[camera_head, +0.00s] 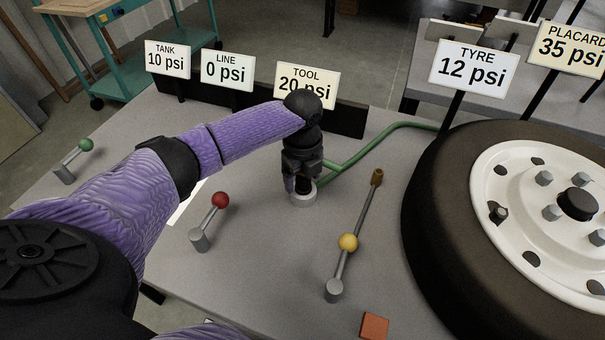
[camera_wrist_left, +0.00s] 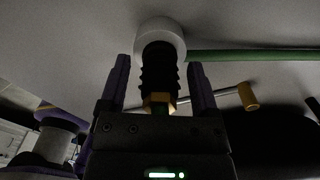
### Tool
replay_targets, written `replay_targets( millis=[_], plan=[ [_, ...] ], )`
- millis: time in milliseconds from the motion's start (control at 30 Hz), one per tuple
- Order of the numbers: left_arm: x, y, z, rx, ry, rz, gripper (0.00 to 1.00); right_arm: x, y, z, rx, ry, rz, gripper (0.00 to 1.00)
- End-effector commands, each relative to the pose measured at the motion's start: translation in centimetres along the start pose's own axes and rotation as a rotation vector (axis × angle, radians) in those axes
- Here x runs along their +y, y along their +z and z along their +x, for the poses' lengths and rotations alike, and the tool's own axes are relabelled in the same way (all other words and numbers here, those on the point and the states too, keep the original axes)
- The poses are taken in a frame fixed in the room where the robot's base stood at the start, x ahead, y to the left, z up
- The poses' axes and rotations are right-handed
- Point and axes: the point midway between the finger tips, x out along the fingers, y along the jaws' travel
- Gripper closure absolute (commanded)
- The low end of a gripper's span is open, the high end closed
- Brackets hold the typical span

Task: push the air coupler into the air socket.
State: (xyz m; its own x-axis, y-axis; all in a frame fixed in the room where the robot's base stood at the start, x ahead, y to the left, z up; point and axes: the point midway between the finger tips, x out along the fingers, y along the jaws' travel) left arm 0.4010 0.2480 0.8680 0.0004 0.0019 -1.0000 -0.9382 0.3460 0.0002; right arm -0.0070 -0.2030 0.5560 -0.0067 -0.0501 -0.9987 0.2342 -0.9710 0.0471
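The air coupler (camera_wrist_left: 158,72) is a black ribbed piece with a brass hex part (camera_wrist_left: 159,101) at its near end. In the left wrist view its far end meets the pale round air socket (camera_wrist_left: 174,32); how deep it sits, I cannot tell. In the head view the socket (camera_head: 303,200) is a light grey ring on the bench, with the coupler mostly hidden by my gripper. My left gripper (camera_head: 300,180) points down over the socket. In the wrist view its fingers (camera_wrist_left: 158,62) stand either side of the coupler, with a narrow gap on each side. My right gripper is not in view.
A green hose (camera_head: 372,145) runs from the socket area towards the tyre (camera_head: 440,190). The gauge signs read tank 10, line 0, tool 20, tyre 12 psi.

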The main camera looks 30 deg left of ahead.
Motion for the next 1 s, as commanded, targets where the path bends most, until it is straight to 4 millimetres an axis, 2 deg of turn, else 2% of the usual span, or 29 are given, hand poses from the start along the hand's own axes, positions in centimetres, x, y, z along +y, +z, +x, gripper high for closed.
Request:
replay_targets(
  millis=[367,500,700,833,1000],
  plan=[
    [0.0,0.0,-0.3,0.000,-0.001,0.000,0.16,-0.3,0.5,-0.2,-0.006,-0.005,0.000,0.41],
    [-0.1,0.0,-4.0,-0.001,-0.005,0.001,0.16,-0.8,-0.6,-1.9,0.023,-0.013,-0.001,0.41],
    [-0.1,0.0,-8.1,-0.001,-0.004,0.000,0.16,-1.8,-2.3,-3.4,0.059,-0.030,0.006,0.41],
    [-0.1,0.0,-9.5,0.000,-0.002,0.001,0.16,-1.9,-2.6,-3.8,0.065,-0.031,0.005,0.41],
    [0.0,0.0,-10.0,0.000,0.000,0.001,0.16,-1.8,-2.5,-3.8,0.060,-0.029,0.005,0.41]
  ],
)
